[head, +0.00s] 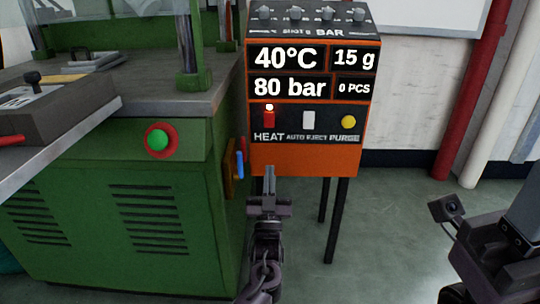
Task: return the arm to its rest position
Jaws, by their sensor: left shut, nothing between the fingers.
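My left gripper (269,180) is in the middle of the head view, pointing away from me, with its fingers together and nothing between them. It stands in front of the lower edge of the orange control box (305,160) and appears apart from it. Part of my right arm (505,245) shows at the right edge; its fingertips are not in view. The box's display reads 40°C, 15 g, 80 bar and 0 PCS. Below it are a red HEAT switch (269,118), a white AUTO EJECT switch (308,119) and a yellow PURGE button (348,121).
A green machine (120,190) with a round green-and-red button (158,140) fills the left side. A blue-and-red lever (240,163) sticks out at its right side. Red (470,90) and white (500,100) pipes stand by the wall. The floor (390,230) between the box's legs and my right arm is clear.

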